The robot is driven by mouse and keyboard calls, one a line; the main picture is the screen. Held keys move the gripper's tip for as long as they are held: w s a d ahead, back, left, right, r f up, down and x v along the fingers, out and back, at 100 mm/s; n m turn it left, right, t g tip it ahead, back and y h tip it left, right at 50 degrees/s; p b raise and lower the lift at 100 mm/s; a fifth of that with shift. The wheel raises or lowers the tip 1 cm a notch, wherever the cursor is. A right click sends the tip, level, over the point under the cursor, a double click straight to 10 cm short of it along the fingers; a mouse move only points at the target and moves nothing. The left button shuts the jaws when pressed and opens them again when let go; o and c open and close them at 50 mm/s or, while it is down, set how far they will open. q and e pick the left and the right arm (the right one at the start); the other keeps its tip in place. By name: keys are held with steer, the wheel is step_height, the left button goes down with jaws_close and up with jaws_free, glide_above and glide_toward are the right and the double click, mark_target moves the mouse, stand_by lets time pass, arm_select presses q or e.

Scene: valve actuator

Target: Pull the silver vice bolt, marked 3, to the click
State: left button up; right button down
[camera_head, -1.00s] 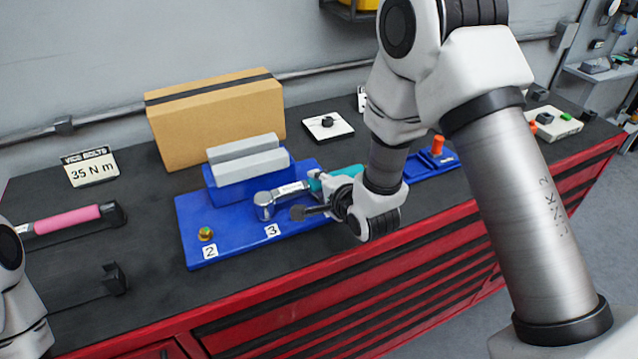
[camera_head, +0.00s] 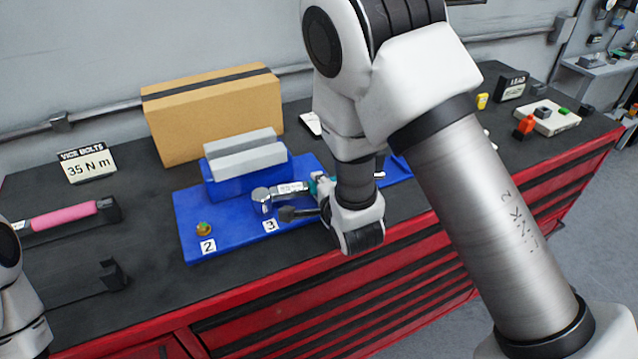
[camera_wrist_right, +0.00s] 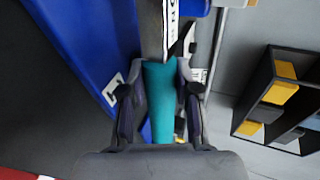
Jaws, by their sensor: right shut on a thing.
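The blue vice plate (camera_head: 222,240) lies on the bench, with its grey jaws (camera_head: 245,155) on top. The label 3 (camera_head: 269,226) is at its front edge. A torque wrench with a silver head (camera_head: 262,196) sits over the bolt at 3, hiding the bolt. My right gripper (camera_head: 312,190) is shut on the wrench's teal handle, which fills the space between the fingers in the right wrist view (camera_wrist_right: 160,100). The bolt marked 2 (camera_head: 204,229) stands uncovered at the left. Part of my left arm shows at the left edge; its gripper is out of view.
A cardboard box (camera_head: 215,115) stands behind the vice. A sign reading 35 N m (camera_head: 88,165) and a pink-handled wrench (camera_head: 66,215) are at the left. A white board (camera_head: 548,117) with small parts is at the right.

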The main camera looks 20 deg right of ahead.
stand_by(0.3)
steer(key=shift+s+a+r+m+h+p, duration=0.15)
steer(key=shift+s+m+h+p, duration=0.15)
steer(key=shift+s+m+h, duration=0.3)
steer(key=shift+s+a+r+m+h+p, duration=0.1)
steer(key=shift+s+m+h+p, duration=0.2)
steer(key=shift+p, duration=0.75)
steer(key=shift+a+p, duration=0.3)
steer(key=shift+p, duration=0.25)
steer(key=shift+h, duration=0.4)
steer(key=shift+s+f, duration=0.1)
steer(key=shift+f, duration=0.1)
